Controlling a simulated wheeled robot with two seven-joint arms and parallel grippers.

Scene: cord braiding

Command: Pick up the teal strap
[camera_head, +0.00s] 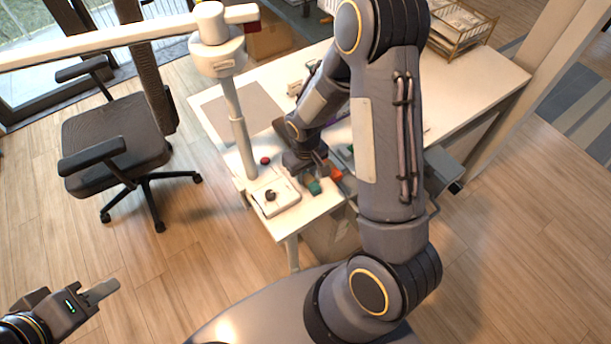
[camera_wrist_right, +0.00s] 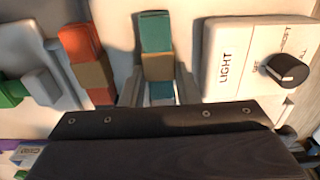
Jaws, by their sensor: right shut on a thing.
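The teal strap (camera_wrist_right: 155,30) lies on the white table top in the right wrist view, with a tan band across its middle. My right gripper (camera_wrist_right: 160,88) has its fingers on either side of this strap near the tan band, shut on it. In the head view the teal end of the strap (camera_head: 314,187) shows beside my right gripper (camera_head: 318,168), low at the table's near corner; my right arm hides part of that area. My left gripper (camera_head: 101,291) is far from the table, over the floor at lower left; its finger gap is not clear.
An orange strap (camera_wrist_right: 80,42) lies close left of the teal one, with grey and green (camera_wrist_right: 12,92) pieces further left. A white light-switch box (camera_wrist_right: 232,45) with a black knob (camera_wrist_right: 287,70) stands close right. A lamp post (camera_head: 238,125) rises from the table (camera_head: 475,100). An office chair (camera_head: 115,135) stands left.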

